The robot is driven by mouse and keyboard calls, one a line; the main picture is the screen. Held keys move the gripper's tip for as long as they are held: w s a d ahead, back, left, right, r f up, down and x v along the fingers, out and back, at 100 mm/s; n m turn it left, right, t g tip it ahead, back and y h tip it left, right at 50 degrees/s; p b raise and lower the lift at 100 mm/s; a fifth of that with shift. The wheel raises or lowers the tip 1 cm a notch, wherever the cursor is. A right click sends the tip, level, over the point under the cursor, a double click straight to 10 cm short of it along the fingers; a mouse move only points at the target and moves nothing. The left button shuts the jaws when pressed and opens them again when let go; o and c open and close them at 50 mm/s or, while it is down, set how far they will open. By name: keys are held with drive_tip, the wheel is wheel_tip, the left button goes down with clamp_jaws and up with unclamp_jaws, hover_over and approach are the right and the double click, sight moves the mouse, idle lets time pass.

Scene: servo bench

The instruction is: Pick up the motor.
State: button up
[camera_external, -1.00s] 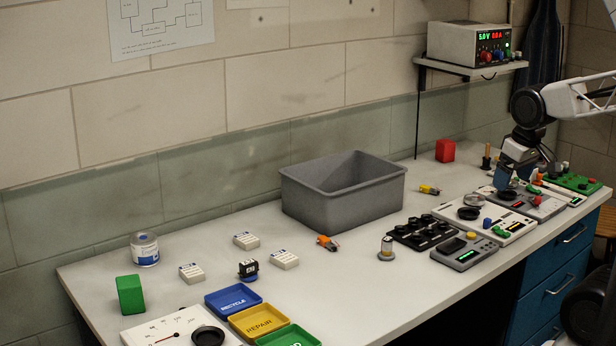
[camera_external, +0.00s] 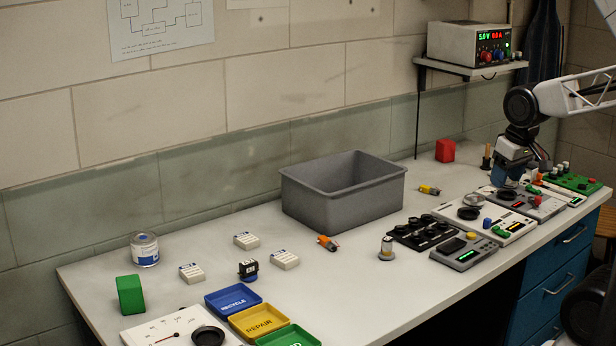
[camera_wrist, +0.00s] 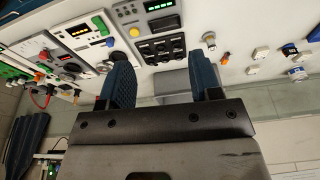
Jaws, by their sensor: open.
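A small silver cylinder (camera_external: 387,248) stands upright on the bench, in front of the grey bin; it looks most like the motor. In the wrist view the silver cylinder (camera_wrist: 209,39) shows small, beyond the tip of the right finger. My gripper (camera_external: 508,176) is at the right end of the bench, over the row of instruments, well apart from the cylinder. In the wrist view my gripper (camera_wrist: 161,65) has its two blue fingers wide apart with nothing held between them.
The grey bin (camera_external: 330,210) stands at the back. A black knob panel (camera_external: 420,233) and a grey meter (camera_external: 464,252) lie right of the cylinder. Orange-ended parts (camera_external: 327,243) lie nearby. Blue, yellow and green trays (camera_external: 258,321) are at front left.

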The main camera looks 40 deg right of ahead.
drive_tip(key=w+a+f+m+g, duration=0.1)
drive_tip(key=w+a+f+m, duration=0.15)
drive_tip(key=w, duration=0.45)
drive_tip(key=w+a+f+m, duration=0.2)
drive_tip(key=w+f, duration=0.1)
drive_tip(key=w, duration=0.3)
drive_tip(key=m+g, duration=0.2)
drive_tip(key=m, duration=0.3)
hover_over(388, 239)
wheel_tip(388, 239, down, 10)
drive_tip(key=shift+s+f, duration=0.1)
drive_tip(key=shift+f, duration=0.1)
drive_tip(key=shift+w+a+f, duration=0.1)
drive_tip(key=shift+w+f, duration=0.1)
drive_tip(key=shift+f, duration=0.15)
drive_tip(key=shift+f, duration=1.25)
drive_tip(key=shift+f, duration=0.1)
drive_tip(key=shift+f, duration=2.5)
